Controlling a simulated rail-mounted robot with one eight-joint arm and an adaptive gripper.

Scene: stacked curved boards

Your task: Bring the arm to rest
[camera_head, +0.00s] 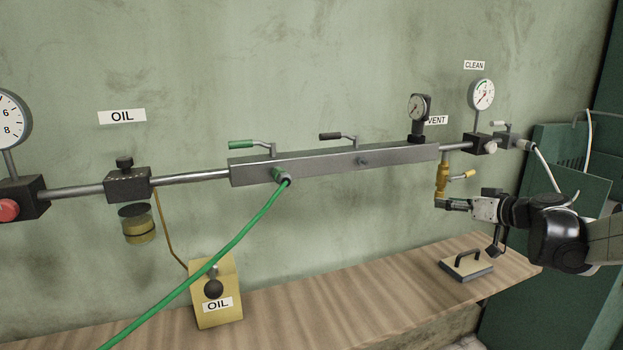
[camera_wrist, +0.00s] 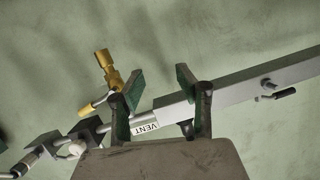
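My gripper (camera_head: 452,205) is at the right in the head view, at the end of my arm, pointing left just below the brass vent valve (camera_head: 443,175). In the wrist view my gripper (camera_wrist: 160,84) has its two green-padded fingers spread apart with nothing held between them. The brass valve (camera_wrist: 110,72) shows there beside the left finger, outside the gap. The VENT label (camera_wrist: 145,127) and the grey manifold bar (camera_wrist: 245,88) lie behind the fingers. I cannot tell how much space is between the fingertips and the valve.
The manifold bar (camera_head: 330,163) and its pipe run along the green wall. A wooden bench (camera_head: 350,293) lies below, with a small handled block (camera_head: 466,268) under my arm and a yellow OIL can (camera_head: 216,290) further left. A green hose (camera_head: 225,247) hangs from the bar. A green cabinet (camera_head: 570,150) stands right.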

